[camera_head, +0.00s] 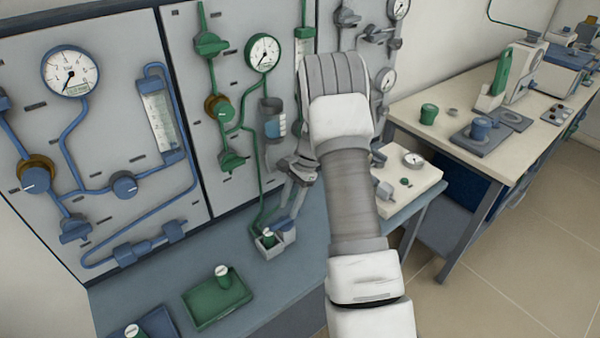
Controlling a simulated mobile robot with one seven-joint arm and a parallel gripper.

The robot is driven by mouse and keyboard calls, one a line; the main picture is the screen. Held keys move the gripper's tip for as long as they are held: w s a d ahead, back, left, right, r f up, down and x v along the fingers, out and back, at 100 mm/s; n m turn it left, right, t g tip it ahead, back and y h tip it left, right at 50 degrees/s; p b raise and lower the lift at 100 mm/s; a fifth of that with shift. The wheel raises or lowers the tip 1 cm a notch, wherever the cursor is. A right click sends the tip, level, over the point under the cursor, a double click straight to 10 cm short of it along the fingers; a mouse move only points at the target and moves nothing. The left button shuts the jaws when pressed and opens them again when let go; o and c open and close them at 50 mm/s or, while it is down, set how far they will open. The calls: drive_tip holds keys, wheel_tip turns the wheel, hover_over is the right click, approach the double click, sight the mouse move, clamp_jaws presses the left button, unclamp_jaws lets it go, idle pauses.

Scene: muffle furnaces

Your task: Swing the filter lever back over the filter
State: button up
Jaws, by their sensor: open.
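A clear cup-shaped body with blue inside, which looks like the filter (273,125), hangs on the green pipework of the middle panel, below a round gauge. I cannot pick out the filter lever with certainty; it may be hidden behind my arm or gripper. My white and grey arm reaches up from the bottom right, and its wrist bends in front of the panel. My gripper (283,212) points down, below and slightly right of the filter and apart from it. It is open, with nothing visible between its small, partly hidden fingers.
A small grey box (269,247) with a green, white-topped piece stands just below my gripper. A green tray (213,304) lies on the blue bench. Blue pipework (95,188) covers the left panel. A white block with a gauge (409,180) sits right of my arm.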

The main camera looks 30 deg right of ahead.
drive_tip(key=v, duration=1.4)
drive_tip(key=shift+p, duration=0.35)
drive_tip(key=shift+r, duration=0.1)
drive_tip(key=s+a+r+n+t+h, duration=0.1)
drive_tip(key=s+a+r+n, duration=0.3)
drive_tip(key=s+a+r, duration=0.3)
drive_tip(key=s+a+r+n+t+h, duration=0.25)
drive_tip(key=s+a+r, duration=0.2)
drive_tip(key=r, duration=0.45)
drive_tip(key=s+a+n+t, duration=0.1)
drive_tip(key=s+a+n, duration=0.2)
drive_tip(key=s, duration=0.5)
drive_tip(key=s+a+n+t, duration=0.2)
drive_tip(key=s+a+n, duration=0.1)
drive_tip(key=s+n, duration=0.3)
drive_tip(key=s+h, duration=0.1)
drive_tip(key=s, duration=0.1)
drive_tip(key=shift+s+r, duration=0.3)
drive_tip(key=shift+r, duration=0.1)
